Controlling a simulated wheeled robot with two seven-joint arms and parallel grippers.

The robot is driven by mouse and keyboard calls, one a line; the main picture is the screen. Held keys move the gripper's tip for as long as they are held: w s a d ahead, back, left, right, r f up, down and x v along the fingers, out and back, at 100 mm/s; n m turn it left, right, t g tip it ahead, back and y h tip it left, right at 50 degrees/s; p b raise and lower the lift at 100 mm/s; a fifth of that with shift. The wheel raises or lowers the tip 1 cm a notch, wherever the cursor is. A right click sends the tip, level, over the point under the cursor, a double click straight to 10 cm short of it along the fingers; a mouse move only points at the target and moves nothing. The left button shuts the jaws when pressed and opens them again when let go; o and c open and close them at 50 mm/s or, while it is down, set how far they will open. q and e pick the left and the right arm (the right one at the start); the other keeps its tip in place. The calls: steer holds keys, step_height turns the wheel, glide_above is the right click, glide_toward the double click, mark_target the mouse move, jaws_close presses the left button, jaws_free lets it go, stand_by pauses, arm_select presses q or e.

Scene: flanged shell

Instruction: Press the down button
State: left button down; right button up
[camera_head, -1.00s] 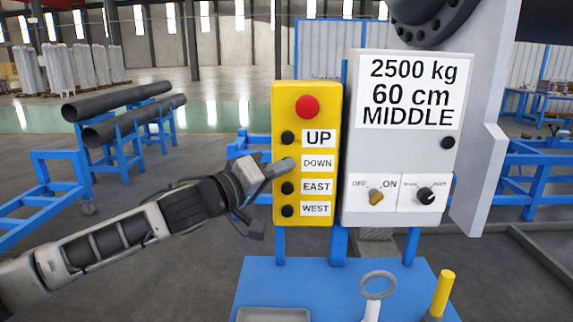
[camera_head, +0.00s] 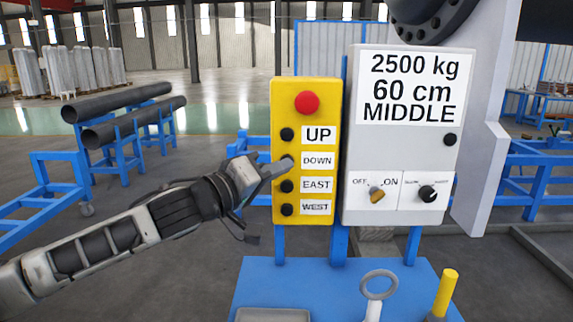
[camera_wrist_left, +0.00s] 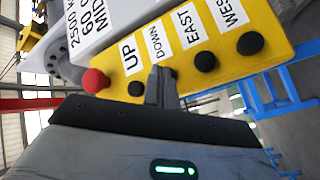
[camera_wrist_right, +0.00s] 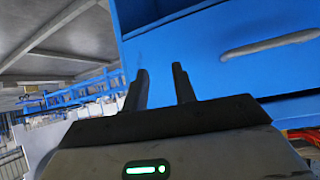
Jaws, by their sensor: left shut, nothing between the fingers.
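The yellow control box (camera_head: 305,88) carries a red knob (camera_head: 306,103) above a column of black buttons labelled UP, DOWN, EAST and WEST. In the left wrist view the shut fingers (camera_wrist_left: 160,82) also stand in front of the DOWN position, between the UP button (camera_wrist_left: 135,89) and the EAST button (camera_wrist_left: 205,61). My right gripper (camera_wrist_right: 160,80) shows only in its wrist view, with fingers apart and nothing between them.
A grey box (camera_head: 400,150) with a switch and a dial stands right beside the yellow box. Below is a blue table (camera_head: 330,290) with a tray (camera_head: 272,314), a ringed tool (camera_head: 379,284) and a yellow handle (camera_head: 443,292). A blue surface (camera_wrist_right: 215,50) lies before my right gripper.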

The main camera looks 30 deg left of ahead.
arm_select(q)
steer(key=s, duration=0.1)
steer(key=s+d+b, duration=0.1)
steer(key=s, duration=0.1)
steer(key=s+d+b, duration=0.1)
steer(key=s, duration=0.1)
steer(key=shift+d, duration=0.25)
steer(key=shift+r+p, duration=0.85)
steer(key=shift+p, duration=0.15)
